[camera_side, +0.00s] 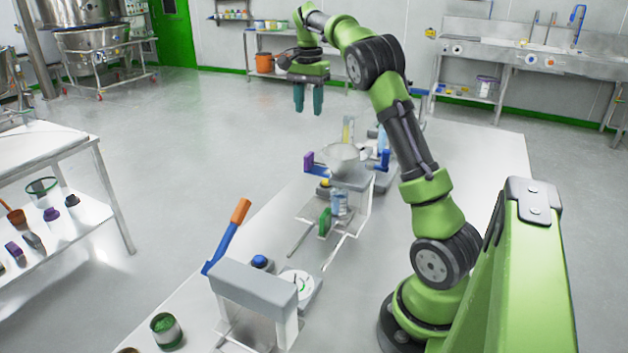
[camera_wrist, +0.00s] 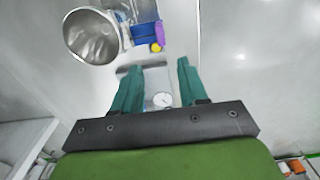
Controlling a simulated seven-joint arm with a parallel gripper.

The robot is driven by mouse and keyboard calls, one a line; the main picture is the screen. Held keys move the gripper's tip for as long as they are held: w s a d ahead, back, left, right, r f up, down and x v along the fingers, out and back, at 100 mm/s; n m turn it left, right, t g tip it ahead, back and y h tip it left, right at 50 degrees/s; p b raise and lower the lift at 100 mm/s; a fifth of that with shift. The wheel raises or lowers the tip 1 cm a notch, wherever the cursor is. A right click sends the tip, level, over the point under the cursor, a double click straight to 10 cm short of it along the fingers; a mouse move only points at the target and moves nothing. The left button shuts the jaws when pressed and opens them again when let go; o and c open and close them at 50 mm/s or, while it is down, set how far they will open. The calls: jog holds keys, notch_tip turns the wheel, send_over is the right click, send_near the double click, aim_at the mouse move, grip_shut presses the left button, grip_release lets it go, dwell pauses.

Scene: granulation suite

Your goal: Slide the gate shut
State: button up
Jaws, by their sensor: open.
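A steel hopper bowl (camera_side: 341,157) sits on a grey stand on the bench, and its open mouth also shows at upper left in the wrist view (camera_wrist: 90,36). Beside it is a blue slide piece with a purple end (camera_side: 308,162), which looks like the gate. In the wrist view the blue part (camera_wrist: 146,30) lies right of the bowl. How far the gate stands out is unclear. My gripper (camera_side: 308,111) is open and empty, above and apart from the hopper. In the wrist view its green fingers (camera_wrist: 157,66) point toward the blue part, with a gap between them.
A grey stand (camera_side: 254,286) with an orange-handled blue lever (camera_side: 228,232) is at the bench's near end, beside a white dial (camera_side: 300,285). A green-filled cup (camera_side: 166,330) is nearby. Blue items (camera_side: 384,158) stand behind the hopper. Air around my gripper is clear.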

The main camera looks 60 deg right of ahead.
aim_at(309, 154)
notch_tip(309, 154, down, 16)
jog(key=shift+r, duration=0.25)
grip_shut()
dwell(0.3)
jog(key=shift+a, duration=0.1)
